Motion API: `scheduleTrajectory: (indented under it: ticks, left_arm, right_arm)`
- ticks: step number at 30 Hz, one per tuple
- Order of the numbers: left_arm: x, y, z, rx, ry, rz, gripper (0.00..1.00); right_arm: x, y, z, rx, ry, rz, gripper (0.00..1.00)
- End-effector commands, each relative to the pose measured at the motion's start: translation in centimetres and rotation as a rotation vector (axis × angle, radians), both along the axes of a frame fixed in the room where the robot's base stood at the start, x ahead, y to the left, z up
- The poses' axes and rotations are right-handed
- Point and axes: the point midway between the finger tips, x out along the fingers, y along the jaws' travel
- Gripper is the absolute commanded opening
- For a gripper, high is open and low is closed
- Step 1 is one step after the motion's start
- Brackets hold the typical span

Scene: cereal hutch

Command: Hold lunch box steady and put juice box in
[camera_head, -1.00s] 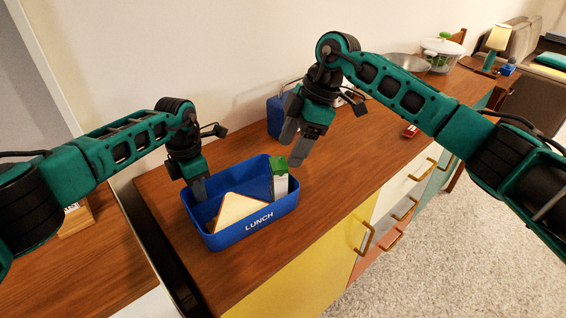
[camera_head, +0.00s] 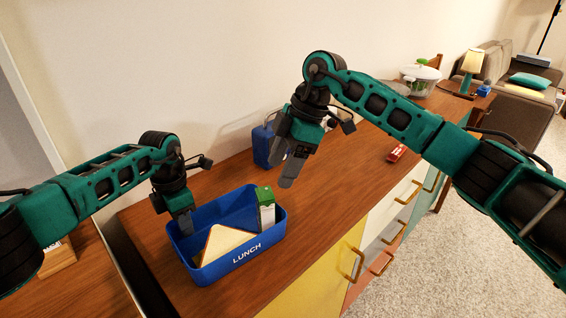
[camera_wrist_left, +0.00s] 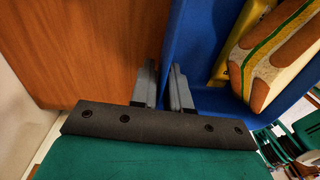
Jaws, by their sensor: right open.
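The blue lunch box (camera_head: 213,270), marked LUNCH, stands on the wooden counter. A white and green juice box (camera_head: 266,212) stands upright inside it at the right end. A sandwich with a pale triangular face (camera_head: 226,243) is in the front part and shows in the left wrist view (camera_wrist_left: 275,60). My left gripper (camera_head: 186,222) is at the lunch box's left end. In the left wrist view its fingers (camera_wrist_left: 165,75) straddle the blue wall, closed on it. My right gripper (camera_head: 287,165) is open and empty, above and right of the juice box, apart from it.
A blue bottle-like object (camera_head: 262,146) stands behind the lunch box, partly behind my right gripper. A glass pot (camera_head: 420,80) and lamp (camera_head: 472,65) are farther back. The counter's middle right is clear.

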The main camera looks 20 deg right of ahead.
Motion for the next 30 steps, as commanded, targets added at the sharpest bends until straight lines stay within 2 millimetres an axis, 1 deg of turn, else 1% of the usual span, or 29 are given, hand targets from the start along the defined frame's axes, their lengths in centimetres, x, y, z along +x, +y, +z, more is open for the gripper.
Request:
scheduleTrajectory:
  ticks: [1,6,13,17,20,27,30]
  left_arm:
    - [0.0,0.0,0.0,0.000,0.000,0.000,0.21]
    - [0.0,0.0,0.0,0.000,0.000,0.000,0.37]
    - [0.0,0.0,0.0,0.000,0.000,0.000,0.37]
    - [0.1,0.0,0.8,-0.001,-0.001,-0.001,0.37]
    - [0.2,0.1,2.4,-0.001,-0.004,-0.002,0.37]
    - [0.5,0.2,7.6,-0.001,-0.004,0.000,0.37]
    - [0.6,0.2,9.4,-0.001,-0.004,0.000,0.37]
  right_arm:
    - [0.0,0.0,0.0,0.000,0.000,0.000,0.66]
    - [0.0,0.0,0.0,0.000,0.000,0.000,0.66]
    - [0.0,0.0,0.0,0.000,0.000,0.000,0.66]
    - [0.0,0.0,0.0,0.000,0.000,0.000,0.66]
    - [0.0,0.0,0.0,0.000,0.000,0.000,0.66]
    - [0.0,0.0,0.0,0.000,0.000,0.000,0.66]
    - [0.0,0.0,0.0,0.000,0.000,0.000,0.66]
